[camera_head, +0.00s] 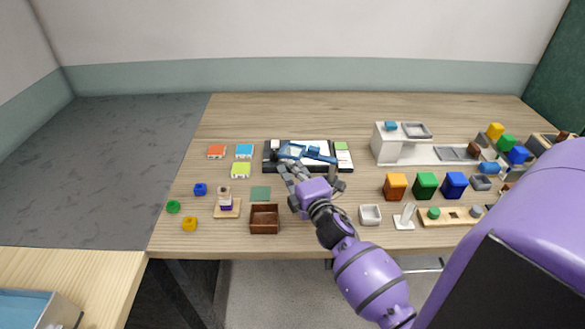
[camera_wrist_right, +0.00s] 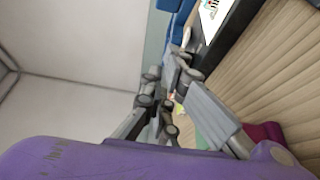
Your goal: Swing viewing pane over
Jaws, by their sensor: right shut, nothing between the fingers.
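The viewing pane (camera_head: 291,152) looks like a small blue-framed clear pane. It lies over the left part of a black-edged board (camera_head: 266,163), with a blue bar (camera_head: 322,156) running to its right. My right gripper (camera_head: 293,172) is at the board's front edge, just in front of the pane. It is shut and empty. In the right wrist view its fingers (camera_wrist_right: 176,82) are close to the board's dark edge (camera_wrist_right: 232,35), with a blue part (camera_wrist_right: 178,18) beyond. Whether a finger touches the pane cannot be told. My left gripper is not in view.
A brown box (camera_head: 264,231) and a green square (camera_head: 260,193) lie in front of the board. Coloured tiles (camera_head: 241,171) lie to its left. A white stand (camera_head: 386,149) and orange, green and blue bins (camera_head: 425,185) stand to the right. The table behind the board is clear.

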